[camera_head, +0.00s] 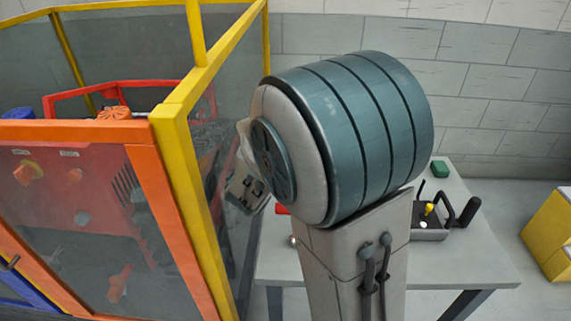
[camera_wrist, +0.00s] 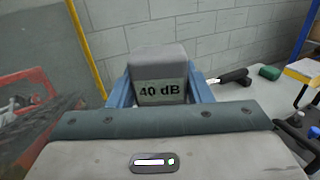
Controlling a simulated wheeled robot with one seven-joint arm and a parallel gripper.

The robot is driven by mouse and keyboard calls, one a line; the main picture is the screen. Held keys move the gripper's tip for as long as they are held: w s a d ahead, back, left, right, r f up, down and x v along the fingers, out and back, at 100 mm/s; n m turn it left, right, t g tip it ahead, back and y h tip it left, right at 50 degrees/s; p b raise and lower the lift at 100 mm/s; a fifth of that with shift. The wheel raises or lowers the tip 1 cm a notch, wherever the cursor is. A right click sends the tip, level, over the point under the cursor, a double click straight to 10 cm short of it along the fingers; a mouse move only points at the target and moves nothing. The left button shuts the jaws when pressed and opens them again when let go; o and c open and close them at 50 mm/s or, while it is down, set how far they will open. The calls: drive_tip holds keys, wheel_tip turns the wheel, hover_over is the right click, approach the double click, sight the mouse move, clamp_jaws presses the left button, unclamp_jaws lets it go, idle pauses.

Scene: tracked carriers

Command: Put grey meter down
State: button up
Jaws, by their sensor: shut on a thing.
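The grey meter (camera_wrist: 160,57) is a small block with "40 dB" in dark print on its pale face. In the wrist view it sits between the two blue fingers of my gripper (camera_wrist: 161,90), which is shut on it. In the head view my arm covers much of the middle, and I cannot clearly make out the meter or the fingers there. A grey table (camera_head: 480,255) stands behind and to the right of my arm.
On the table are a green block (camera_head: 440,168) and a grey tray (camera_head: 430,235) with a yellow-topped stick and black handles. A yellow-framed enclosure (camera_head: 183,170) with a red machine stands at left, close to my arm. A yellow box (camera_head: 552,235) is at right. The table's front right is clear.

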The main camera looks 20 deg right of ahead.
drive_tip(key=w+d+f+b, duration=0.1)
drive_tip(key=w+d+f, duration=0.3)
drive_tip(key=w+f, duration=0.7)
drive_tip(key=shift+w+d+f+b, duration=0.2)
drive_tip(key=shift+d+f+b, duration=0.05)
drive_tip(key=shift+d+b, duration=0.1)
drive_tip(key=shift+f, duration=0.2)
drive_tip(key=o, duration=1.1)
drive_tip(key=shift+a, duration=0.1)
drive_tip(key=shift+r, duration=0.1)
drive_tip(key=v, duration=0.7)
drive_tip(key=shift+s+a, duration=0.2)
